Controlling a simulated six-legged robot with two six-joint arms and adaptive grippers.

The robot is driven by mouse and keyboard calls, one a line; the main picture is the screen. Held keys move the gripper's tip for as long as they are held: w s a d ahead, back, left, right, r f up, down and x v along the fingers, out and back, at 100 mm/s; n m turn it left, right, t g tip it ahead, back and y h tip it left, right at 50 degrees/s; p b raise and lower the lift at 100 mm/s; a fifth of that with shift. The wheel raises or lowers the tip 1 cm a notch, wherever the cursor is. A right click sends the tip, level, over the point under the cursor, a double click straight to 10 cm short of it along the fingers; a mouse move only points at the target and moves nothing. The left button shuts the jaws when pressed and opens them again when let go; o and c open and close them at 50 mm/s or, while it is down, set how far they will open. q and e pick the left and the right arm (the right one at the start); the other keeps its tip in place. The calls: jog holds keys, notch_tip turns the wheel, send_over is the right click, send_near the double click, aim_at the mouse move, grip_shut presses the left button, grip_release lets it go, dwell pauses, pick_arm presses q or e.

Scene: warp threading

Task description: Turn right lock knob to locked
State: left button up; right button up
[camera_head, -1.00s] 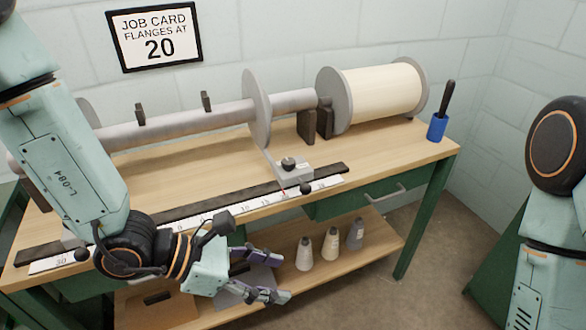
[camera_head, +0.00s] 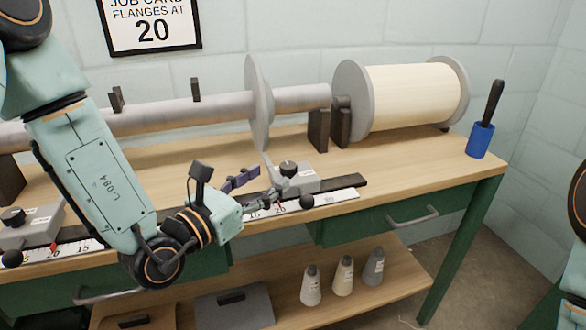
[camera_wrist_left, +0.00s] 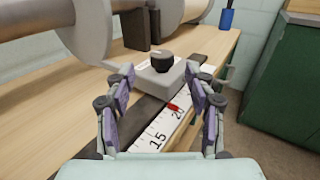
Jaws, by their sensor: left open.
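The right lock knob (camera_head: 288,167) is a black round knob on top of a grey carriage block (camera_head: 305,183) by the right flange (camera_head: 259,105). In the left wrist view the knob (camera_wrist_left: 162,62) lies ahead, between the spread fingers. My left gripper (camera_head: 270,181) is open and empty, with its fingertips just short of the block's left side. I cannot tell whether they touch it. A red pointer (camera_wrist_left: 172,106) sits near 20 on the white scale (camera_wrist_left: 157,137). The knob's lock marking is too small to read. My right gripper is out of view.
A second carriage with a black knob (camera_head: 12,216) stands at the far left. A cream-wound spool (camera_head: 410,95) and blue cup (camera_head: 480,140) stand to the right. Several items, including bottles (camera_head: 343,276), are on the lower shelf. Bare bench top lies right of the carriage.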

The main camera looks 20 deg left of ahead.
aim_at(282, 171)
pick_arm(q)
jog(key=shift+w+d+r, duration=0.1)
jog(key=shift+d+r, duration=0.05)
jog(key=x, duration=0.2)
jog(key=b+x, duration=0.1)
jog(key=x, duration=0.1)
jog(key=shift+w+f, duration=0.1)
jog(key=shift+f, duration=0.15)
jog(key=shift+r+b+x, duration=0.2)
jog(key=shift+b+x, duration=0.15)
jog(key=shift+x, duration=0.65)
jog(key=shift+w+d+f, duration=0.15)
jog(key=shift+w+d, duration=0.05)
jog(key=shift+w, duration=0.2)
jog(key=shift+s, duration=0.2)
jog(key=shift+c, duration=0.3)
jog(key=shift+w, duration=0.15)
jog(key=c, duration=0.5)
grip_shut()
